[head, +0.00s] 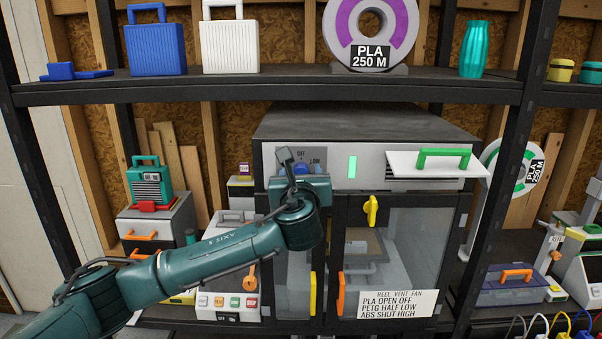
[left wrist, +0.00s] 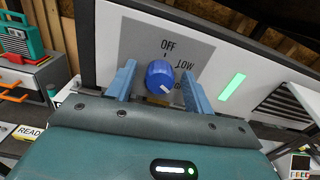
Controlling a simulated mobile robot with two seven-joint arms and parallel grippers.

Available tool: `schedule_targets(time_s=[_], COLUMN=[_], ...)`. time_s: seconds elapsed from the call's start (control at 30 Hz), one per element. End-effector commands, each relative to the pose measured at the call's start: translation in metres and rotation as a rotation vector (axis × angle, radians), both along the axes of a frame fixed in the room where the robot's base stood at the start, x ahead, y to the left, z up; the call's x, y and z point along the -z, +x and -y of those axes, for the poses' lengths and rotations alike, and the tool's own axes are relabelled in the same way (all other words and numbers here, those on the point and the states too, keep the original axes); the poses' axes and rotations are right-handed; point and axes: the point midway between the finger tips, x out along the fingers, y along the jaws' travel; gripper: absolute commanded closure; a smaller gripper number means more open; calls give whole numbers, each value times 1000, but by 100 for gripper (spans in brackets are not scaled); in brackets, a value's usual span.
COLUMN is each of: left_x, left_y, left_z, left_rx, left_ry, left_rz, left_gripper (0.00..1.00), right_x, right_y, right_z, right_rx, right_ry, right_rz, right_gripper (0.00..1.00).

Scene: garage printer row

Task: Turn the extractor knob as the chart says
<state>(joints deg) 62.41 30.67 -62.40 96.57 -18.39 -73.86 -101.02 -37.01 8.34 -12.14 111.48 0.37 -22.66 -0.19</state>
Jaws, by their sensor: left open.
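The blue extractor knob (left wrist: 160,75) is on a grey plate on the printer's upper front panel. OFF and LOW labels show; a third is mostly hidden by a finger. The knob's white mark sits at its lower right in the left wrist view. The knob also shows partly in the head view (head: 301,170). My left gripper (left wrist: 159,84) is open, one finger on each side of the knob; contact is unclear. The chart (head: 384,303) on the printer door reads PLA OPEN OFF, PETG HALF LOW, ABS SHUT HIGH. My right gripper is out of view.
A green light (head: 352,167) and a white flap with a green handle (head: 443,158) are right of the knob. A yellow latch (head: 371,211) is on the door below. A spool labelled PLA 250 M (head: 370,30) stands on the shelf (head: 300,87) above.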

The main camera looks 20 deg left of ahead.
Motion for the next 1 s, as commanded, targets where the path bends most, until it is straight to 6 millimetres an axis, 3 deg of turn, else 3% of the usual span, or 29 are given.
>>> schedule_targets(time_s=[0.07, 0.6, 1.0], left_x=[0, 0, 0], left_y=[0, 0, -1], left_z=[0, 0, 1], left_rx=[0, 0, 1], left_ry=[0, 0, -77], left_rz=[0, 0, 21], left_gripper=[48, 92, 92], right_x=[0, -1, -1], right_y=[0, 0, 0], right_z=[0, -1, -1], right_rx=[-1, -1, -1], right_ry=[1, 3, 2], right_rz=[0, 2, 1], right_gripper=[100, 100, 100])
